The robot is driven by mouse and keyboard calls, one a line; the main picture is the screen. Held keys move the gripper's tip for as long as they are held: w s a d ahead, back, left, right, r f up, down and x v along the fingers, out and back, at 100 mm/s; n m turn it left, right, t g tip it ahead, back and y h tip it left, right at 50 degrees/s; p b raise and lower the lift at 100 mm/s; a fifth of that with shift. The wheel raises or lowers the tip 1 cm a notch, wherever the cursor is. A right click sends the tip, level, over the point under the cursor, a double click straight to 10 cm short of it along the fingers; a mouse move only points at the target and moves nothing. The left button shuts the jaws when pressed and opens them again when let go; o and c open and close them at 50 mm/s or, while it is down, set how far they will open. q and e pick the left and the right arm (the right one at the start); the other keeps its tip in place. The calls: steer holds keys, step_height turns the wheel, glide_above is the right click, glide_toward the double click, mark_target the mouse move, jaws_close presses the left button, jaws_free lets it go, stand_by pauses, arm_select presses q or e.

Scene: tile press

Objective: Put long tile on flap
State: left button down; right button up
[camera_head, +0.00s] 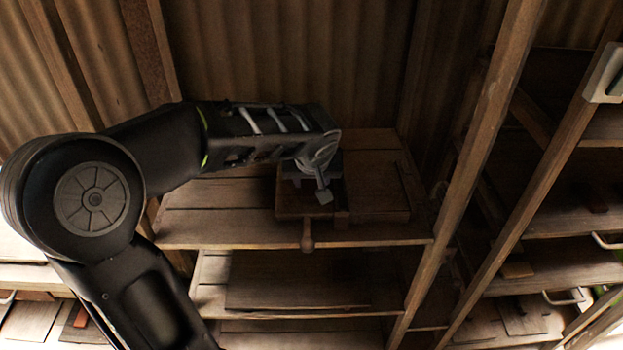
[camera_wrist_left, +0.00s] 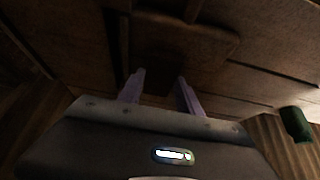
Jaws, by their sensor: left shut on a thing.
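My left gripper (camera_head: 322,190) reaches in from the left over a wooden press (camera_head: 290,207) on the shelf. In the left wrist view its two pale purple fingers (camera_wrist_left: 160,88) stand slightly apart, with a dark piece (camera_wrist_left: 158,78) between them. The gripper is shut on this piece, but it is too dark to tell whether it is the long tile. The press has a round-ended wooden handle (camera_head: 307,238) hanging over the shelf's front edge. The gripper hides part of the press, and I cannot make out the flap clearly. My right gripper is not in view.
The wooden shelf (camera_head: 210,228) has bare boards left of the press. A lower shelf (camera_head: 290,282) lies beneath. An upright post (camera_head: 470,160) stands to the right, with further shelves beyond. A corrugated wall (camera_head: 290,55) closes the back. A dark green object (camera_wrist_left: 296,124) shows in the wrist view.

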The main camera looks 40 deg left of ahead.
arm_select(q)
steer(key=shift+f, duration=0.2)
steer(key=c, duration=0.8)
jaws_free()
steer(key=shift+r, duration=0.1)
steer(key=shift+r+p, duration=0.25)
steer(key=shift+p, duration=0.1)
steer(key=v, duration=1.1)
steer(key=shift+s+d+r+b, duration=0.15)
steer(key=shift+s+r+b, duration=0.05)
steer(key=shift+r+b, duration=0.15)
